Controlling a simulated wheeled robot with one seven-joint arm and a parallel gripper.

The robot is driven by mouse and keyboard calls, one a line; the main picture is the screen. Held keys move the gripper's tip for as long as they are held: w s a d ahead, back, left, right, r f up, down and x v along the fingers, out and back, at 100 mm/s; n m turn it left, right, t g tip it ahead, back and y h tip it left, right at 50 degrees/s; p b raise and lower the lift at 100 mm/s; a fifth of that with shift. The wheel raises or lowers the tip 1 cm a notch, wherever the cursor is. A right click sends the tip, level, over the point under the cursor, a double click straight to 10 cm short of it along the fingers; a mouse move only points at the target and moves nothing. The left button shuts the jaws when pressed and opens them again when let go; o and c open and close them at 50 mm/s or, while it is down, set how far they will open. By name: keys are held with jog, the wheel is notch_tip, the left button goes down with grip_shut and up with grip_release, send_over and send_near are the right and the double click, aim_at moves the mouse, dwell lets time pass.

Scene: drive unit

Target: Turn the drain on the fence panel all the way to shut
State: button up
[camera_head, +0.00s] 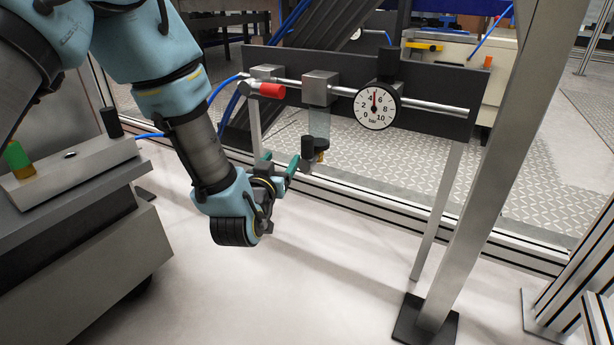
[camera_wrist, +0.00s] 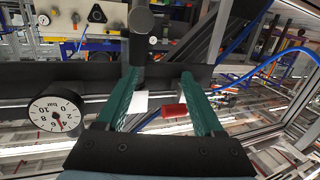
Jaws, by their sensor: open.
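The fence panel (camera_head: 432,122) is a dark board on two legs carrying a pipe with fittings. A clear bowl (camera_head: 319,122) hangs below a grey block. Under it is the drain (camera_head: 308,147), a black knob beside a small brass-coloured part. My gripper (camera_head: 280,158) is open, its teal fingers just left of the drain, with nothing between them. In the wrist view the panel appears turned over; a dark cylinder, apparently the drain (camera_wrist: 141,38), stands beyond the left fingertip of my gripper (camera_wrist: 159,75). I cannot tell whether they touch, nor how far the drain is turned.
A round pressure gauge (camera_head: 375,105) sits right of the bowl, and a red handle (camera_head: 271,91) sits left on the pipe. A slanted metal post (camera_head: 480,180) stands at right. A grey cabinet (camera_head: 95,255) is at left. The floor below my gripper is clear.

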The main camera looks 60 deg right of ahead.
aim_at(306, 152)
jog(key=shift+g+h, duration=0.4)
jog(key=shift+h, duration=0.1)
jog(key=d+b, duration=0.1)
jog(key=d, duration=0.2)
jog(key=d+f+b, duration=0.1)
jog(key=d+b, duration=0.1)
jog(key=d, duration=0.2)
jog(key=d+f+b, duration=0.1)
jog(key=d, duration=0.3)
jog(key=shift+s+d+b, duration=0.15)
jog(key=shift+s+b, duration=0.15)
jog(key=shift+b, duration=0.1)
jog(key=shift+c, duration=0.2)
grip_shut()
dwell(0.3)
